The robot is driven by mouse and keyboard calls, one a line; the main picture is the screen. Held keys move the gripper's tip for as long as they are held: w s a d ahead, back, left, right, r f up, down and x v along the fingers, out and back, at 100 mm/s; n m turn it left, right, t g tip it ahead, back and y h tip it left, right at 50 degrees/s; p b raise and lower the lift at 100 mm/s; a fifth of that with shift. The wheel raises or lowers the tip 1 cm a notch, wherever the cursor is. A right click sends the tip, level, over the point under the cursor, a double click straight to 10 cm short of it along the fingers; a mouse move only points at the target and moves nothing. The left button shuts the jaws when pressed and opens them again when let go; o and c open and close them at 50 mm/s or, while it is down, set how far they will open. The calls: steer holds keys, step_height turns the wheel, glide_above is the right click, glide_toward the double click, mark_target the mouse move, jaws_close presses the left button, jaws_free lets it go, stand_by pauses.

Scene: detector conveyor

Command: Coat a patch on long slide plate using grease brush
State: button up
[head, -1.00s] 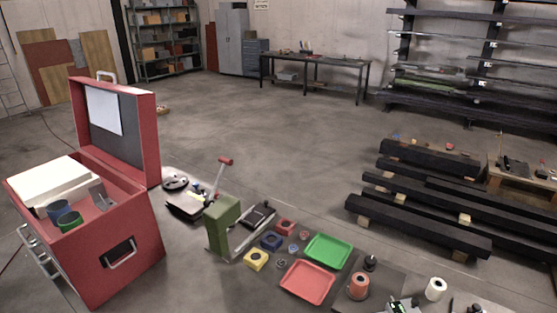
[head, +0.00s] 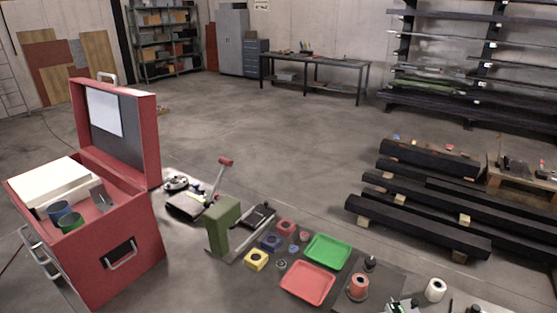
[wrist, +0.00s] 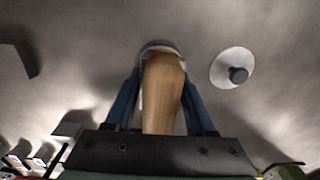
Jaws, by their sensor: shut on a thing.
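In the wrist view my gripper (wrist: 163,72) is shut on a pale wooden handle (wrist: 163,95), with one blue finger on each side. The handle fits the grease brush, but its bristles do not show. I cannot pick out the long slide plate for sure in either current view. In the head view my gripper cannot be made out.
An open red chest (head: 120,255) stands at left. Beside it are a green block-shaped fixture (head: 222,222), a green tray (head: 328,250) and a red tray (head: 307,283). Stacked dark beams (head: 430,215) lie at right.

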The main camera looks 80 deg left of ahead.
steer(key=shift+s+f, duration=0.1)
step_height(320, 180, up, 5)
steer(key=p, duration=0.5)
steer(key=shift+r+p, duration=0.45)
steer(key=shift+r, duration=0.65)
steer(key=shift+f, duration=0.1)
